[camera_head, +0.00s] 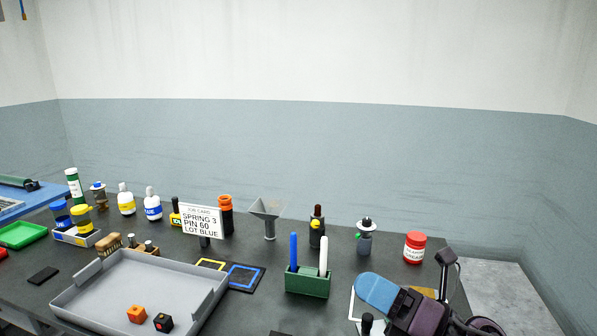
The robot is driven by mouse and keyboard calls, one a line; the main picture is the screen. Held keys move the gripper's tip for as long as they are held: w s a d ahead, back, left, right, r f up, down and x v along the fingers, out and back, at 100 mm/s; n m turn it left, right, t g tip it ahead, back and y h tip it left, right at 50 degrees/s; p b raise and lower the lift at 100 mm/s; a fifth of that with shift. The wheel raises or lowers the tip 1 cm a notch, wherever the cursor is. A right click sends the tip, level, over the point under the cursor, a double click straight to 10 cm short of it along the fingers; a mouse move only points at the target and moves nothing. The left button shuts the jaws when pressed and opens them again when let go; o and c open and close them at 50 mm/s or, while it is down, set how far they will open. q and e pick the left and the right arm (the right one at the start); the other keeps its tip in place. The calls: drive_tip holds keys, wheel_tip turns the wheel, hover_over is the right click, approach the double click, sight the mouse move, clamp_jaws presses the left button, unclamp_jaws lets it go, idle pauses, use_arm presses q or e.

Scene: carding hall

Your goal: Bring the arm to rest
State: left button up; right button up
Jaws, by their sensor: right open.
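My right gripper (412,300) is at the lower right, in front of the dark table's right end. It is open, with no object seen between its fingers. Its dark body has a blue part on the left and a thin black part standing up on the right. It covers part of a white-edged board (353,304) and a tan surface behind it. I cannot tell from this view whether it touches them. My left gripper is not in view.
A green holder (307,283) with blue and white sticks stands left of my gripper. A red-lidded jar (414,247), a grey bottle (365,241) and a funnel (267,217) stand behind.

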drive_tip(key=d+f+m+t+h, duration=0.3)
drive_tip(key=d+m+h, duration=0.3)
drive_tip(key=m, duration=0.4)
drive_tip(key=s+d+f+m+t+h, duration=0.15)
drive_tip(key=d+f+m+h, duration=0.25)
drive_tip(key=m+h, duration=0.4)
drive_tip(key=d+f+m+t+h, duration=0.35)
drive_tip(key=d+m+h, duration=0.2)
drive_tip(key=m, duration=0.55)
drive_tip(key=s+d+f+m+g, duration=0.2)
drive_tip(key=s+f+m+g, duration=1.1)
drive_tip(key=s, duration=0.8)
drive_tip(key=w+f+n+t+b, duration=0.1)
drive_tip(key=w+f+t+b, duration=0.2)
drive_tip(key=f, duration=0.9)
drive_tip(key=w+f+n+t+b, duration=0.2)
drive_tip(key=f+b, duration=0.5)
drive_tip(key=f, duration=0.4)
drive_tip(key=shift+w+a+f+t, duration=0.4)
drive_tip(key=shift+w+t, duration=0.3)
drive_tip(key=shift+w, duration=0.5)
